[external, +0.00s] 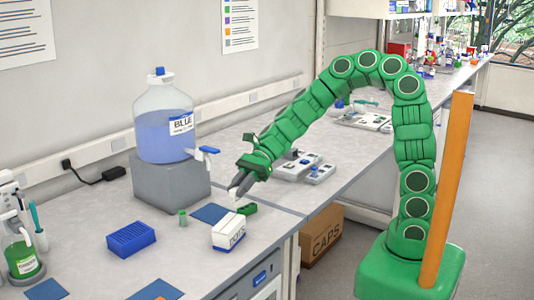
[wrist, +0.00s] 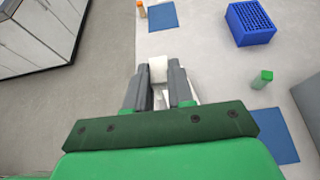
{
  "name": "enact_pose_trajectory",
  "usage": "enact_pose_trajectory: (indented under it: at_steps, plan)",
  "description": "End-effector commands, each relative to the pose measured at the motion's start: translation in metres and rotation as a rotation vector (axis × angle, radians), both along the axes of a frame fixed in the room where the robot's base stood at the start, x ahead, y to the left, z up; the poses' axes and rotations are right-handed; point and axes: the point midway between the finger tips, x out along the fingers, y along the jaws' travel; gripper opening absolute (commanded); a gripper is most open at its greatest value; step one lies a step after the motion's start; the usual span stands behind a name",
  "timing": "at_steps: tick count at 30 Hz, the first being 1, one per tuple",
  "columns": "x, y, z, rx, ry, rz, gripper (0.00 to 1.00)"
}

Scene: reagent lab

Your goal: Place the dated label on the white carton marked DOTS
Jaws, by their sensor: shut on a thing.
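The white carton (external: 228,232) marked DOTS sits on the bench near its front edge, with its lettered side facing the camera. My gripper (external: 236,194) points down just above and behind the carton, its jaws shut on a small white piece. In the wrist view, this white piece, which I take for the dated label (wrist: 158,69), shows between the fingertips of my gripper (wrist: 158,76). No date is readable on it. A pale patch lower between the fingers may be the carton, mostly hidden by my gripper.
A blue rack (external: 131,239), a small green vial (external: 183,217) and a blue mat (external: 209,213) lie near the carton. A big BLUE bottle (external: 163,120) stands on a grey block (external: 169,183) behind. A cardboard CAPS box (external: 321,234) stands below the bench.

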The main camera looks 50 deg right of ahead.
Motion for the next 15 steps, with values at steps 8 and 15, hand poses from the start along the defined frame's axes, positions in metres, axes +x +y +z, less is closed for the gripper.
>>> enact_pose_trajectory:
  at_steps: [8,15]
  plan:
    - [0.014,0.009,-0.021,-0.002,0.002,-0.001,0.0]
    - [0.018,0.012,-0.026,-0.001,0.0,-0.001,0.0]
